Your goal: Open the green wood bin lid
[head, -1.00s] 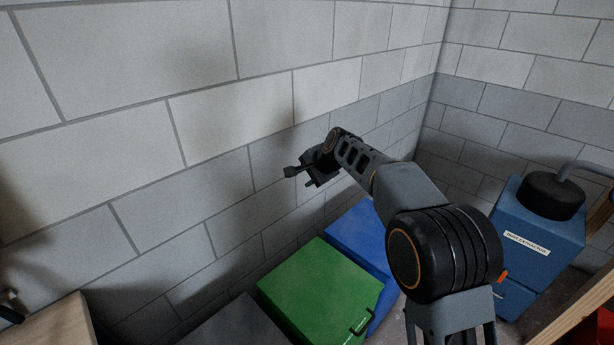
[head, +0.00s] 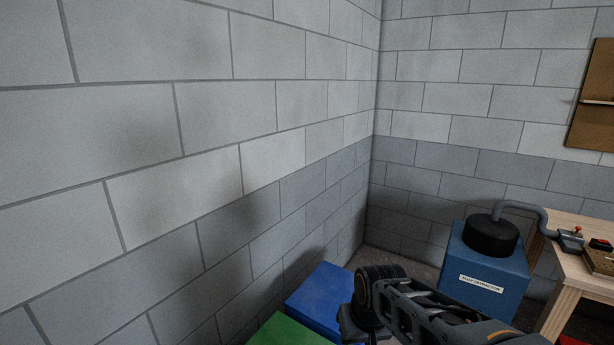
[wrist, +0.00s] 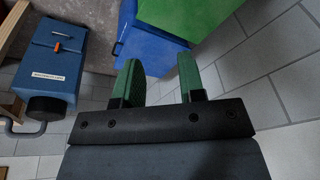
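The green wood bin (head: 287,333) shows at the bottom edge of the head view, against the wall. Only a far part of its flat top is in frame, and its handle is out of view there. In the wrist view its green surface (wrist: 180,12) is at the top edge, beyond the fingers. My gripper (wrist: 159,80) is open and empty, with a wide gap between its two green-padded fingers. It is apart from the green bin. In the head view my arm reaches in from the bottom right, and the fingertips are not clear.
A blue bin (head: 322,296) stands beside the green one, with its top flat; it also shows in the wrist view (wrist: 150,42). A blue dust extractor (head: 484,283) with a black cap stands to the right. A wooden workbench (head: 570,262) is further right. The block wall is close on the left.

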